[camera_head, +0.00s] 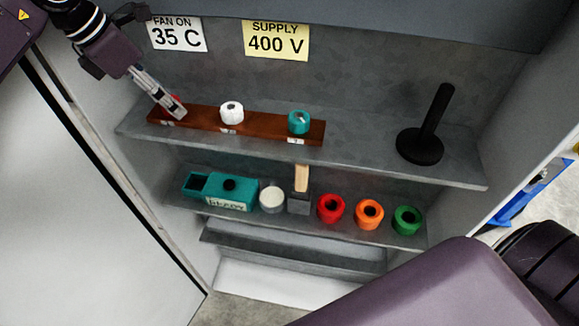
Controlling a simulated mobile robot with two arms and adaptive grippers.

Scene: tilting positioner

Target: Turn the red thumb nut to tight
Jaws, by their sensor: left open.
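The red thumb nut (180,101) is at the left end of a brown wooden strip (264,128) on the upper shelf. Only a little of its red shows, since my left gripper (174,110) covers most of it. The gripper reaches down from the upper left, with its fingers open at the nut. I cannot tell whether the fingers touch it. A white nut (232,112) and a teal nut (299,122) stand farther right on the same strip, with small white labels in front. My right gripper is not in view.
A black post on a round base (420,146) stands at the right of the upper shelf. Cabinet walls close both sides.

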